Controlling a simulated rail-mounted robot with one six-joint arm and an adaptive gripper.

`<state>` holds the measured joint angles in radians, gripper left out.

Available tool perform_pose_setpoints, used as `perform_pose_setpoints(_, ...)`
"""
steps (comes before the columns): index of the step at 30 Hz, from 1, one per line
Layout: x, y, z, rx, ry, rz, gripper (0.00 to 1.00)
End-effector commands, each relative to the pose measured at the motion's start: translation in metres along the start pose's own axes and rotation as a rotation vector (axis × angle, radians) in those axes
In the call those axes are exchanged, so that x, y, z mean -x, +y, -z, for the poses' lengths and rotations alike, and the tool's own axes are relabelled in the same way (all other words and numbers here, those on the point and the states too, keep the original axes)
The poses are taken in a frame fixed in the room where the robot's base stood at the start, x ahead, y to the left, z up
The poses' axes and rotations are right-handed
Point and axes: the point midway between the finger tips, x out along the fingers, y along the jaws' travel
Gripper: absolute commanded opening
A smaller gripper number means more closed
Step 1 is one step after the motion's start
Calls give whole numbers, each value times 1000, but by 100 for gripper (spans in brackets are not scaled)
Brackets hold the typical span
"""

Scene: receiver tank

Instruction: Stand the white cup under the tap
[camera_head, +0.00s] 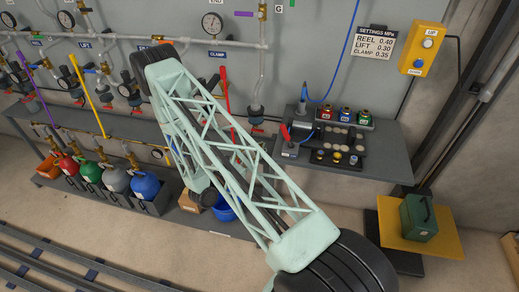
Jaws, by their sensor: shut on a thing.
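My green lattice arm crosses the middle of the view and hides much of the bench and floor behind it. My gripper cannot be made out; the arm covers the area around its far end. No white cup shows in this view. Several pipe valves (256,112) sit along the back panel, but I cannot tell which one is the tap.
Red, green, grey and blue bottles (145,185) stand in a rack at left. A dark shelf (370,140) at right holds small coloured containers and discs. A blue bucket (222,210) is partly hidden behind my arm. A green box (418,217) rests on a yellow board (447,240).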

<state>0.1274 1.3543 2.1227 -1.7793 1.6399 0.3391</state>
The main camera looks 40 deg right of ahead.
Motion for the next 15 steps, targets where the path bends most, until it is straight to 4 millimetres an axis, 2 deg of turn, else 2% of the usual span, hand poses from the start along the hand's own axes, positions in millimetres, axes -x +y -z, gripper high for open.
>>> perform_pose_setpoints(15,-28,14,2,-2,0,0,7)
